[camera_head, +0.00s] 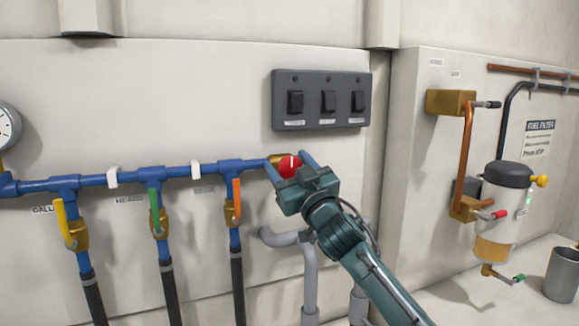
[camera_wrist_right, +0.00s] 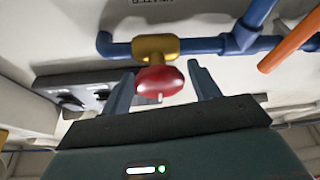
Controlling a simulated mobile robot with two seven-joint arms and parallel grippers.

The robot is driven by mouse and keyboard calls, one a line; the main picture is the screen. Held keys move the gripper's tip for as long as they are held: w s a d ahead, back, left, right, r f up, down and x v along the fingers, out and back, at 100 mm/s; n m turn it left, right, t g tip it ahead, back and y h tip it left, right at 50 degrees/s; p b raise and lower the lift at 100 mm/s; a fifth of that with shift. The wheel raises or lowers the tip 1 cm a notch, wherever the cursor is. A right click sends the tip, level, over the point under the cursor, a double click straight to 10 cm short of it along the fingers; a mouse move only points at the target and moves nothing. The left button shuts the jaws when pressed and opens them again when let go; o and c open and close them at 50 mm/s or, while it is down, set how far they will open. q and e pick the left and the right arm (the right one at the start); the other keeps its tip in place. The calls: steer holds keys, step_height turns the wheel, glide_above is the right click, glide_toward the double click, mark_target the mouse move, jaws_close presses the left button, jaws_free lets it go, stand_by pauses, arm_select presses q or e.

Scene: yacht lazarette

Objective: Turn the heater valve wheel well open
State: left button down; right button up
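The red valve wheel (camera_head: 289,168) sits on a brass valve body (camera_head: 277,160) at the right end of the blue pipe, below the switch panel. It also shows in the right wrist view as a red knob (camera_wrist_right: 160,80) with a small pale mark, under the brass body (camera_wrist_right: 155,46). My right gripper (camera_head: 288,161) is at the wheel with one finger on each side of it. In the wrist view its fingers (camera_wrist_right: 160,70) are spread, with a clear gap on the right; contact on the left cannot be told. My left gripper is not in view.
A blue manifold pipe (camera_head: 88,181) carries yellow, green and orange lever handles left of the wheel. A dark switch panel (camera_head: 320,99) is just above. Grey pipes (camera_head: 308,275) run below. A fuel filter (camera_head: 500,215) and a metal cup (camera_head: 562,274) are at right.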

steer(key=c, duration=0.7)
steer(key=shift+r+n+g+y+p, duration=0.15)
steer(key=shift+n+g+y+p, duration=0.25)
steer(key=shift+n+p, duration=0.75)
steer(key=shift+d+n+g+y+p, duration=0.1)
steer(key=shift+n+g+y+p, duration=0.35)
steer(key=shift+n, duration=0.8)
steer(key=n+g, duration=0.1)
steer(key=n, duration=0.2)
steer(key=n+g+y, duration=0.1)
steer(key=n, duration=0.1)
steer(key=shift+n+y, duration=0.25)
steer(key=shift+n, duration=0.15)
steer(key=shift+f+n+g, duration=0.15)
steer(key=shift+n+g, duration=0.45)
steer(key=shift+n, duration=0.5)
steer(key=shift+f+n+g, duration=0.1)
steer(key=shift+n+g, duration=0.45)
steer(key=shift+n, duration=0.55)
